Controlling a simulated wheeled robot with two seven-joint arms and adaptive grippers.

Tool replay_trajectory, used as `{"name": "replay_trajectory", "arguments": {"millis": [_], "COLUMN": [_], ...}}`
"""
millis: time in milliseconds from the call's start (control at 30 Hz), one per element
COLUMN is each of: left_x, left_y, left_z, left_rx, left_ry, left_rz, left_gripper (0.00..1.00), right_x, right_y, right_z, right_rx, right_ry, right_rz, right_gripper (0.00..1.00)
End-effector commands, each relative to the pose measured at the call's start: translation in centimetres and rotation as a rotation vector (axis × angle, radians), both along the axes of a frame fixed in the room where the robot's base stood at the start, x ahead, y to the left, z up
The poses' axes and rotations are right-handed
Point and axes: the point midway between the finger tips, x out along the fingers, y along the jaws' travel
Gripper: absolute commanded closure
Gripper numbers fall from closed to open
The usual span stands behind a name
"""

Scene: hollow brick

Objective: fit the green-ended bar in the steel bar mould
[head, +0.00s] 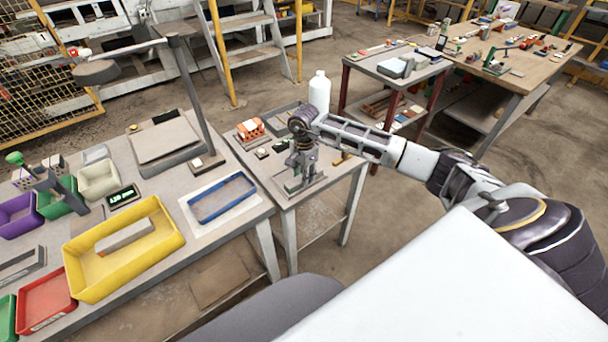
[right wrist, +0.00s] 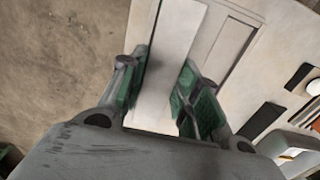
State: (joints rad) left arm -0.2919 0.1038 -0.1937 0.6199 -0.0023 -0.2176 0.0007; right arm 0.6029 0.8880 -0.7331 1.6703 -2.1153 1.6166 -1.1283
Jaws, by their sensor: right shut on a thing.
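My right gripper (head: 303,172) is over the small side table in the head view. In the right wrist view its green-padded fingers (right wrist: 160,92) are closed on the two sides of a long grey bar (right wrist: 172,45), which I take for the green-ended bar. Its green ends cannot be made out there. Beside the bar is a pale, outlined rectangular shape (right wrist: 228,55), possibly the steel bar mould. I cannot tell whether the bar is seated in anything or held above the surface. My left gripper is not in view.
An orange hollow brick (head: 250,128) and a white bottle (head: 319,92) stand near my right gripper. On the left bench are a blue-rimmed tray (head: 222,212), a yellow bin (head: 85,288) with a grey block inside, and a lamp (head: 178,60).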

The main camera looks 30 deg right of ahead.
Motion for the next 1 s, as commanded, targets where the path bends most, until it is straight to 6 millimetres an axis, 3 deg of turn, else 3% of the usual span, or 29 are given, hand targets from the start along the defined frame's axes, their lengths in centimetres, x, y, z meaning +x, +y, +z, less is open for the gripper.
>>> {"name": "replay_trajectory", "arguments": {"millis": [567, 600, 767, 1000], "left_x": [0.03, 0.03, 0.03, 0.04], "left_y": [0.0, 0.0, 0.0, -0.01], "left_z": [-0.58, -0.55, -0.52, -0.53], "left_rx": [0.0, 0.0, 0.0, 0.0], "left_ry": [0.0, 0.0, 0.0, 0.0], "left_rz": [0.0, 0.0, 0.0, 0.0], "left_gripper": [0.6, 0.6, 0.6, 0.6], "right_x": [0.04, 0.04, 0.03, 0.01], "right_y": [-0.02, -0.02, -0.01, -0.01], "right_z": [-0.61, -0.59, -0.57, -0.6], "right_rx": [0.0, 0.0, 0.0, 0.0], "right_ry": [-0.001, -0.001, -0.001, 0.0], "right_rz": [0.0, 0.0, 0.0, 0.0], "right_gripper": [1.0, 0.64, 0.44, 0.43]}}
